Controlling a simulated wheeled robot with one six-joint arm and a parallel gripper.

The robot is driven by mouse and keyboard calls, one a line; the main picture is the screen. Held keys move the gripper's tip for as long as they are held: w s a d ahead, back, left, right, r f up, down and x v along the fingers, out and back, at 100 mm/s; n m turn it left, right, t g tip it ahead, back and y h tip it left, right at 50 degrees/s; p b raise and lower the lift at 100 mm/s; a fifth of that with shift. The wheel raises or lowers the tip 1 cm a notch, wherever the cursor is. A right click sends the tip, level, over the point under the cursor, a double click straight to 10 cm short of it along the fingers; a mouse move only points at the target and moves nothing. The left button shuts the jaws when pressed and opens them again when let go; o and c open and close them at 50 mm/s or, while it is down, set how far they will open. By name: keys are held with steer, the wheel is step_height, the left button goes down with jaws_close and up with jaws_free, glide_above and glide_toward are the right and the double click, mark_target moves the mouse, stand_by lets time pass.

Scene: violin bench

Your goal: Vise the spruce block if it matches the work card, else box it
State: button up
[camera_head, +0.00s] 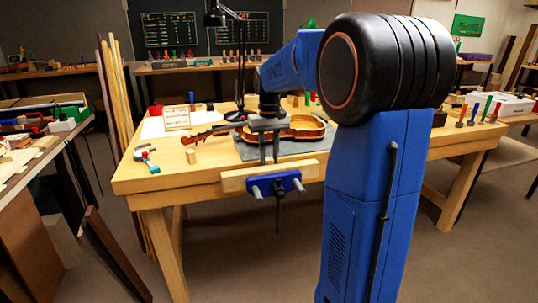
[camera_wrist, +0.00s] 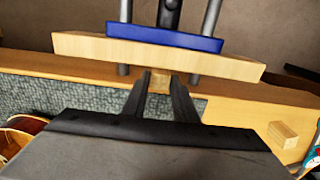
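A small pale wood block (camera_wrist: 160,82) shows between the fingertips of my gripper (camera_wrist: 160,80) in the wrist view, with both fingers against its sides. It is held close to the wooden jaw (camera_wrist: 90,47) of the vise; whether it touches the jaw or sits in a gap, I cannot tell. In the head view my gripper (camera_head: 269,160) points down just over the blue vise (camera_head: 275,186) on the bench's front edge. A second pale block (camera_head: 190,156) stands on the bench to the left, also in the wrist view (camera_wrist: 284,134). The work card (camera_head: 177,117) stands behind it, its writing unreadable.
A violin (camera_head: 290,130) lies on a grey mat (camera_head: 250,153) behind the vise. A blue-and-white tool (camera_head: 147,159) lies at the bench's left, and a black lamp (camera_head: 238,112) stands behind. The front left bench top is mostly clear.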

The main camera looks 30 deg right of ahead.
mark_target(269, 159)
steer(key=o, duration=0.3)
steer(key=shift+r, duration=0.15)
step_height(269, 159, up, 17)
stand_by(0.5)
stand_by(0.5)
